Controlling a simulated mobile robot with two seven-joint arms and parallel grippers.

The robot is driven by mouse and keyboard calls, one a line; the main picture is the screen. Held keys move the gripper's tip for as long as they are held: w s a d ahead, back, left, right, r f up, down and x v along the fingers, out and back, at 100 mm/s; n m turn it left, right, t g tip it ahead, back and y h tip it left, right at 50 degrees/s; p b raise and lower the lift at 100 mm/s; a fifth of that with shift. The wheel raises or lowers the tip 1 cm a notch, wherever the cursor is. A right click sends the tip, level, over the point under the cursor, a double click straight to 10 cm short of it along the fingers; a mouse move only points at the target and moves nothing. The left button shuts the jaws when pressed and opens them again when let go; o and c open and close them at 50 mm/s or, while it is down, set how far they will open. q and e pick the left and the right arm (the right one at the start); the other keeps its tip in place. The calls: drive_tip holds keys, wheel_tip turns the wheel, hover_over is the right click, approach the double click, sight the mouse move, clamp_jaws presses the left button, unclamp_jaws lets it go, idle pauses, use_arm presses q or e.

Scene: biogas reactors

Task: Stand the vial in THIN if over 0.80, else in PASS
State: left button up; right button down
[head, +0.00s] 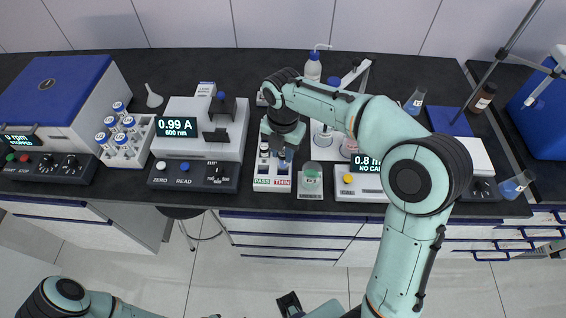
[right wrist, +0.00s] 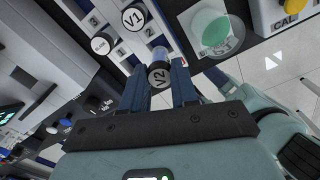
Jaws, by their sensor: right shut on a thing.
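The rack (head: 262,183) is marked PASS on the left and THIN on the right. My right gripper (head: 283,146) is over its right, THIN side. In the right wrist view its fingers (right wrist: 158,85) are shut on the vial V2 (right wrist: 158,72), grey-capped with bluish liquid. I cannot tell whether the vial's foot is seated. Vial V1 (right wrist: 133,16) and another white-capped vial (right wrist: 101,43) stand nearby in the rack. The photometer display (head: 177,127) reads 0.99 A at 600 nm.
A green-topped dish (head: 312,174) sits close right of the rack. A device reading 0.8 (head: 362,182) stands farther right. A rack of several vials (head: 122,150) and a blue-lidded machine (head: 50,90) are at left. The counter's front edge is close in front of the rack.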

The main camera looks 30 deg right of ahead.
sight(283, 162)
drive_tip(key=shift+f+b, duration=0.3)
drive_tip(key=shift+f, duration=2.15)
drive_tip(key=shift+f, duration=0.2)
drive_tip(key=c, duration=0.9)
unclamp_jaws()
drive_tip(key=shift+o, duration=0.2)
wheel_tip(283, 162, up, 12)
drive_tip(key=shift+r+p, duration=0.25)
drive_tip(key=shift+p, duration=0.75)
